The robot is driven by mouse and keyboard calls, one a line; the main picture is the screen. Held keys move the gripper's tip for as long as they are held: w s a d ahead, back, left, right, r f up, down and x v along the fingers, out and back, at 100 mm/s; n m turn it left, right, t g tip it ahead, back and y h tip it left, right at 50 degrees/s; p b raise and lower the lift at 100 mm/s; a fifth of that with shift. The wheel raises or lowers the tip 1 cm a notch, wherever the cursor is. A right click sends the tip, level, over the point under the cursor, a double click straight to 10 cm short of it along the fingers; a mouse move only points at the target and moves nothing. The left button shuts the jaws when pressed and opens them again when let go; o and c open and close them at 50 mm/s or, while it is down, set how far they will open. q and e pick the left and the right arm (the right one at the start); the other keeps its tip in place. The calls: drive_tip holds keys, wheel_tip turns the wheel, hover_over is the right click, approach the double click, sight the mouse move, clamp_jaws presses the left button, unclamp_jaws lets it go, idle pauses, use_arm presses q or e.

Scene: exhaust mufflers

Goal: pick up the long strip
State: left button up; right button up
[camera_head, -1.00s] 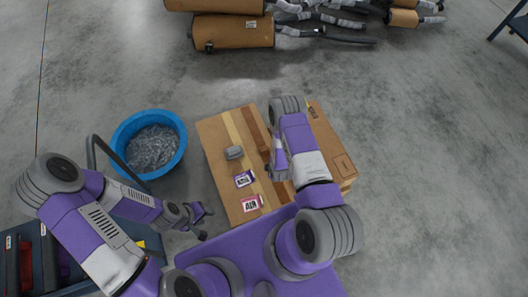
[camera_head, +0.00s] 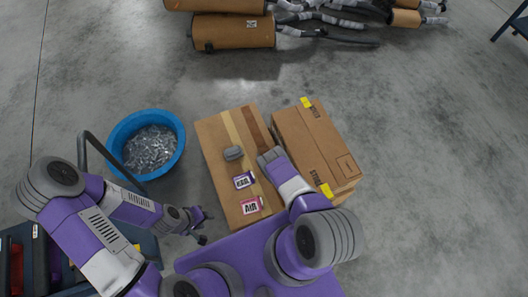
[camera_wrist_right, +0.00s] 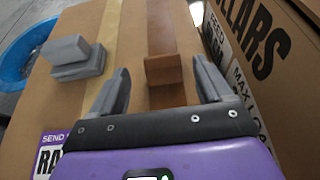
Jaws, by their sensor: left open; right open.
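A long brown strip (camera_head: 258,127) runs along the top of the left cardboard box (camera_head: 219,135). It also shows in the right wrist view (camera_wrist_right: 161,30), with a raised block-like part at its near end. A paler tan band lies parallel to its left. My right gripper (camera_wrist_right: 160,72) is open and empty, with one finger on each side of the strip's near end. I cannot tell its height above the box. In the head view my right wrist hides its fingers and part of the strip. My left gripper (camera_head: 204,226) is open and empty, left of the box.
A second cardboard box (camera_head: 315,145) stands close on the right. A grey block (camera_head: 233,153) and two labels lie on the left box. A blue tub (camera_head: 172,160) stands to the left. Wrapped mufflers (camera_head: 232,32) lie far back; the floor between is clear.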

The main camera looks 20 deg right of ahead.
sight(264, 152)
drive_tip(key=b+x, duration=0.1)
drive_tip(key=x, duration=0.1)
drive_tip(key=b+x, duration=0.1)
drive_tip(key=x, duration=0.1)
drive_tip(key=shift+w+d+f+b, duration=0.2)
drive_tip(key=shift+f+b, duration=0.1)
drive_tip(key=shift+f, duration=0.15)
drive_tip(key=shift+w, duration=0.35)
drive_tip(key=c, duration=1)
drive_tip(key=shift+c, duration=0.2)
